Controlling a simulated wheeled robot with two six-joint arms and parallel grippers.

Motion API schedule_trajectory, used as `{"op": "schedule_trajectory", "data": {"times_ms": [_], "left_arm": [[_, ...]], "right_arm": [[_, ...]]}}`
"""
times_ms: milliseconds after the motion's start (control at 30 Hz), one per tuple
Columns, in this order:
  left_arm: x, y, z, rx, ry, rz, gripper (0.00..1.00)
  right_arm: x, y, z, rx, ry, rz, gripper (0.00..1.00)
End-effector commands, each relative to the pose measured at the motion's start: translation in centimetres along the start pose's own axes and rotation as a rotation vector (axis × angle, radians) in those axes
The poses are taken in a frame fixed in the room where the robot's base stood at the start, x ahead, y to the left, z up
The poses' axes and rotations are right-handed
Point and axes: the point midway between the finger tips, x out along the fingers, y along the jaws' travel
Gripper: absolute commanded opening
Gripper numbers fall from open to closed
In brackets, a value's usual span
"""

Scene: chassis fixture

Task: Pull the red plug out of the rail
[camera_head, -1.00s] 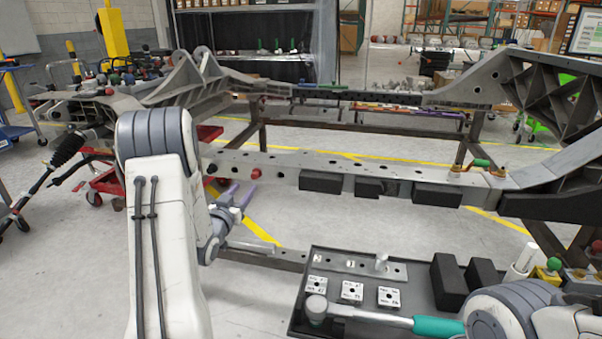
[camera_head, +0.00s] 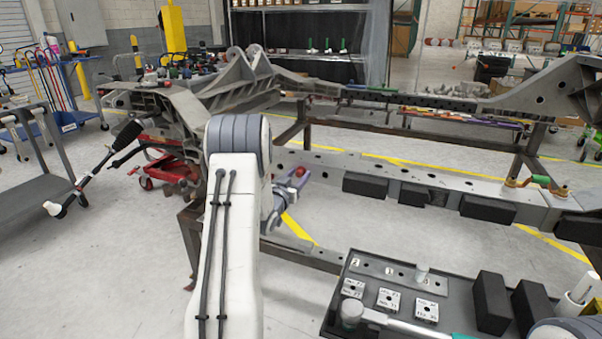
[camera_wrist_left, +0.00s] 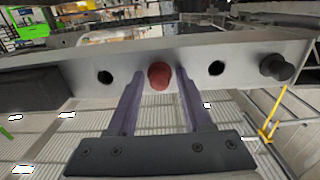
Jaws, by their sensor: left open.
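The red plug (camera_head: 300,171) sits in the side of the long grey rail (camera_head: 328,168). In the left wrist view the plug (camera_wrist_left: 159,76) shows as a round red knob on the rail face, with a dark hole on each side of it. My left gripper (camera_head: 293,183) is open, its purple fingers pointing at the rail. In the left wrist view the gripper (camera_wrist_left: 157,84) has one finger to the left and one to the right of the plug, with gaps between; contact cannot be told. My right gripper is out of view.
A black knob (camera_wrist_left: 276,68) sticks out of the rail right of the plug. Black blocks (camera_head: 366,185) are along the rail. A dark tray (camera_head: 450,320) with labelled blocks and a hammer stands front right. A grey cart (camera_head: 40,195) is at left.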

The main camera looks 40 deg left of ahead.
Motion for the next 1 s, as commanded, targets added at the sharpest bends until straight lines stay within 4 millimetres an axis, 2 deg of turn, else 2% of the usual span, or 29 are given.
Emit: {"op": "schedule_trajectory", "data": {"times_ms": [200, 333, 567, 1000], "left_arm": [[0.0, 0.0, 0.0, 0.0, 0.0, 0.0, 0.5], [0.0, 0.1, 0.0, 0.0, 0.0, 0.0, 0.0], [-0.1, 0.0, 0.0, 0.0, 0.0, 0.0, 0.0], [-1.8, 0.0, 0.0, 0.0, 0.0, 0.001, 0.0]], "right_arm": [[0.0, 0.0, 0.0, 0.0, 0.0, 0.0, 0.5], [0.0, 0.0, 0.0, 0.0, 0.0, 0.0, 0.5], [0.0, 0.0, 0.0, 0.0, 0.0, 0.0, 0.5], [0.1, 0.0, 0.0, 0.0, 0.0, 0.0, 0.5]]}}
